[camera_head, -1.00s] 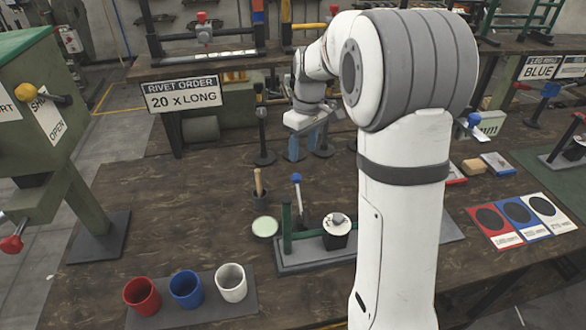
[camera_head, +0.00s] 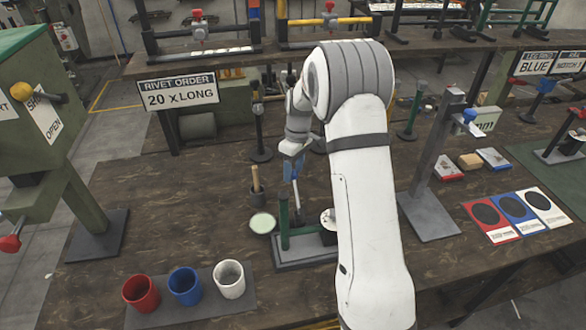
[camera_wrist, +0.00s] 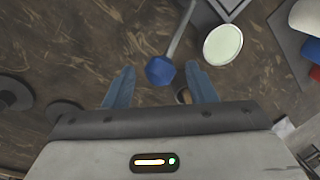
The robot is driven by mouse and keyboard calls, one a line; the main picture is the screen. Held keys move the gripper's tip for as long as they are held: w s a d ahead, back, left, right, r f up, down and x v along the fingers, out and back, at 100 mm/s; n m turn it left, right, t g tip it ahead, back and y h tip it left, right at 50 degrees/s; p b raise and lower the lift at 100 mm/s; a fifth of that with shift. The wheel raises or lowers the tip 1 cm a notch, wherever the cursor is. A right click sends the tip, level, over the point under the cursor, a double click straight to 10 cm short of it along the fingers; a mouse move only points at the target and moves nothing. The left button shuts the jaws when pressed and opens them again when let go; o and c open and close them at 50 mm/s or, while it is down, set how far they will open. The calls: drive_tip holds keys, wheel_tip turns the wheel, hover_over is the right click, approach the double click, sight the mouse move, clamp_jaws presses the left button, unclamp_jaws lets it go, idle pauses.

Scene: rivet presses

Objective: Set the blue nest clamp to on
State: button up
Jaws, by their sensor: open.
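A lever with a blue ball knob, which I take for the blue nest clamp, rises from a grey base plate (camera_head: 300,258) with a green post. In the head view its metal stem (camera_head: 297,198) shows below my gripper (camera_head: 291,170). In the wrist view the blue knob (camera_wrist: 160,70) lies between the tips of my open blue fingers (camera_wrist: 160,78), with gaps on both sides. I cannot tell its exact depth, and no contact shows. A nest with a pale top (camera_head: 327,218) on the same base is mostly hidden by my arm.
A pale green disc (camera_head: 262,223) and a dark pot with a wooden handle (camera_head: 257,194) stand close left of the base. Red, blue and white cups (camera_head: 229,279) stand in front. A grey stand (camera_head: 430,213) with a blue knob is to the right; dark posts (camera_head: 260,140) stand behind.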

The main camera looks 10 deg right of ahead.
drive_tip(key=shift+f, duration=0.3)
clamp_jaws()
idle(0.4)
